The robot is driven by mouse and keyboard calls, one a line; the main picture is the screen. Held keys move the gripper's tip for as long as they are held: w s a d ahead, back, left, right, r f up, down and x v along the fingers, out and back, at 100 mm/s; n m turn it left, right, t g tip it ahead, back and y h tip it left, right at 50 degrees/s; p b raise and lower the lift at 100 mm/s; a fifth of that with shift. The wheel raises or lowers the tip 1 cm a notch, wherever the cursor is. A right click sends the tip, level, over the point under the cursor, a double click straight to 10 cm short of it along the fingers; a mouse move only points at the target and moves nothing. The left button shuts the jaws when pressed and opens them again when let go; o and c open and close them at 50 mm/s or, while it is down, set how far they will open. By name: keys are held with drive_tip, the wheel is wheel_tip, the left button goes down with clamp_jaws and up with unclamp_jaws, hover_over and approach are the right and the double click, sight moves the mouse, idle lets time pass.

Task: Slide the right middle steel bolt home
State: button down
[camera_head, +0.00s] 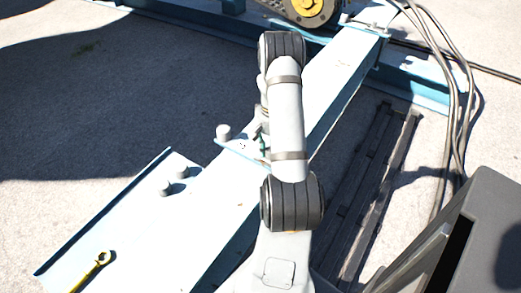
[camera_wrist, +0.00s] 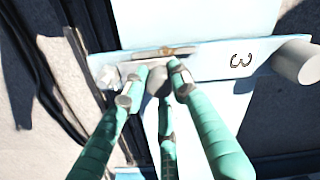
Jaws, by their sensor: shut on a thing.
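In the wrist view the teal fingers of my gripper (camera_wrist: 155,84) are closed around a dark round steel bolt head (camera_wrist: 160,83). How deep the bolt sits is hidden by the fingers. In the head view my gripper (camera_head: 262,142) shows only partly beside my arm, at the plate (camera_head: 240,152) on the pale blue beam. The held bolt is hidden there.
A thick grey cylinder (camera_head: 224,132) stands at the plate's other end; it also shows in the wrist view (camera_wrist: 298,62). Dark rails (camera_head: 368,190) and cables (camera_head: 450,120) are at right.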

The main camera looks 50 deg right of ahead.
drive_tip(key=shift+s+a+f, duration=0.1)
drive_tip(key=shift+s+a, duration=0.05)
drive_tip(key=shift+s, duration=0.15)
drive_tip(key=c, duration=1.8)
unclamp_jaws()
drive_tip(key=o, duration=0.4)
wheel_tip(320, 180, up, 12)
drive_tip(key=shift+r, duration=0.15)
